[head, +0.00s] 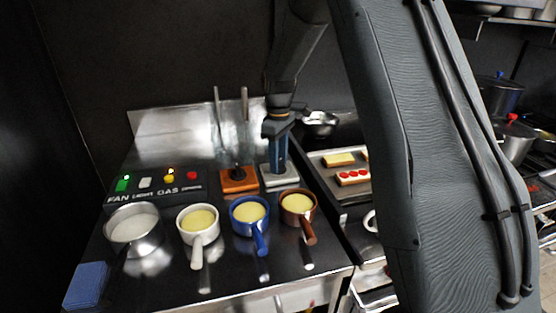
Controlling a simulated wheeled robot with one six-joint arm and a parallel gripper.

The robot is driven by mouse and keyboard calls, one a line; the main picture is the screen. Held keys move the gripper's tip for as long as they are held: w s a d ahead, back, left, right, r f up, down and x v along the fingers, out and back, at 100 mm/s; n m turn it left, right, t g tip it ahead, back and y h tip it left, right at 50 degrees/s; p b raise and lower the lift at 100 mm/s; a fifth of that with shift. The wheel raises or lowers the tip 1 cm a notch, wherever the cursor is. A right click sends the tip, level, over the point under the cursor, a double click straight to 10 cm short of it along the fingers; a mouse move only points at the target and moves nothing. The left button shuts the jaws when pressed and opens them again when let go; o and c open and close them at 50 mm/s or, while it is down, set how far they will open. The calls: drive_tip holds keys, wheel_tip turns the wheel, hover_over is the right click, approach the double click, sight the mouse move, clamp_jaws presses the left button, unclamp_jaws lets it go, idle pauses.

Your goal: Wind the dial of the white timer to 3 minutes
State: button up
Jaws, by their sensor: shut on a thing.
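The white timer (281,182) is a pale square block on the steel counter, behind the brown-handled pan. My gripper (277,168) points straight down over it and is shut on its dial. The fingers cover the dial, so its pointer and the minute setting cannot be read. An orange timer (238,187) with a dark dial stands just left of the white one, apart from my gripper.
White (197,223), blue (249,213) and brown (298,205) pans with yellow contents stand in front of the timers. A steel pot (133,226) and a control panel (155,187) are at the left. A tray (337,188) with food lies right. A blue cloth (86,286) lies front left.

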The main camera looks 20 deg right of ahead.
drive_tip(key=shift+m, duration=1)
drive_tip(key=o, duration=1)
drive_tip(key=shift+r+b, duration=1.05)
drive_tip(key=shift+r, duration=2.9)
